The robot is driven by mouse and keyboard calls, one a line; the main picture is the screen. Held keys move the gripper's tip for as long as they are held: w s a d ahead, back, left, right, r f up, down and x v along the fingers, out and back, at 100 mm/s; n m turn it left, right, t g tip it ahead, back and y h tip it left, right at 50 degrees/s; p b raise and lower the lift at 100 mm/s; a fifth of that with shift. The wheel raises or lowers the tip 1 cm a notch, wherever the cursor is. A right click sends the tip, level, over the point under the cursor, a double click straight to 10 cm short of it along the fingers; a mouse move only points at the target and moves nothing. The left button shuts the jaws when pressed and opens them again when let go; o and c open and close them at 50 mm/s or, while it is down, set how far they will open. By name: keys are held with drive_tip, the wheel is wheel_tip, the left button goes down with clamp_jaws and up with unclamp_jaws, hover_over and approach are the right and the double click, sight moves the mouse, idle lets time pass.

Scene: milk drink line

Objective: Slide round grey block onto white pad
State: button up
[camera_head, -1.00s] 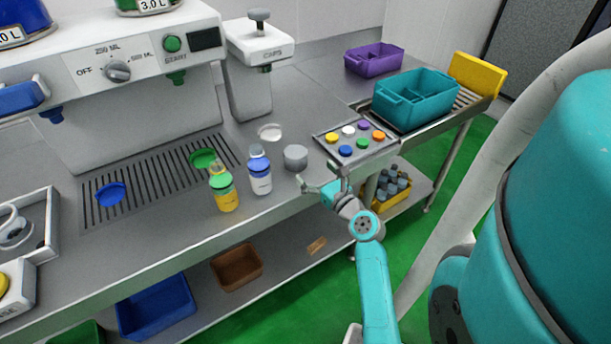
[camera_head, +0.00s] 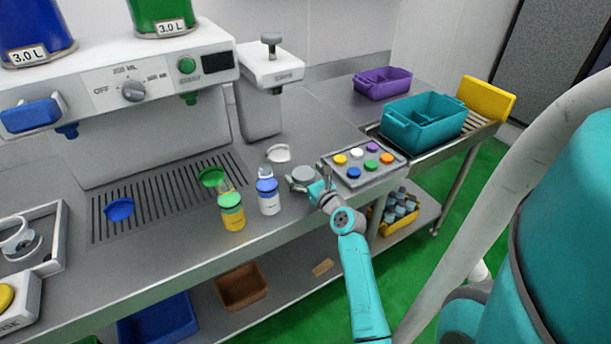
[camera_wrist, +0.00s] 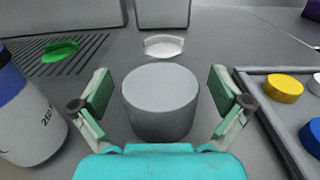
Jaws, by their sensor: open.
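The round grey block (camera_wrist: 160,101) stands upright on the steel counter, between the spread fingers of my gripper (camera_wrist: 161,103) in the wrist view. A gap shows on each side of it, so the fingers are around it and apart from it. The block also shows in the head view (camera_head: 303,174), with my gripper (camera_head: 308,184) at it from the front right. The round white pad (camera_wrist: 164,46) lies flat on the counter just beyond the block, and it shows bare in the head view (camera_head: 278,153).
A blue-capped bottle (camera_head: 268,196) stands close left of my gripper, with a green-capped yellow bottle (camera_head: 231,212) beyond it. A grey tray of coloured caps (camera_head: 335,174) sits close right. A white capper machine (camera_head: 262,107) stands behind the pad.

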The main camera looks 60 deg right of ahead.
drive_tip(key=c, duration=1.3)
drive_tip(key=shift+x, duration=3)
drive_tip(key=shift+c, duration=0.3)
drive_tip(key=shift+s+d, duration=0.1)
drive_tip(key=shift+x, duration=3)
drive_tip(key=shift+d+r, duration=0.15)
drive_tip(key=shift+x, duration=2.6)
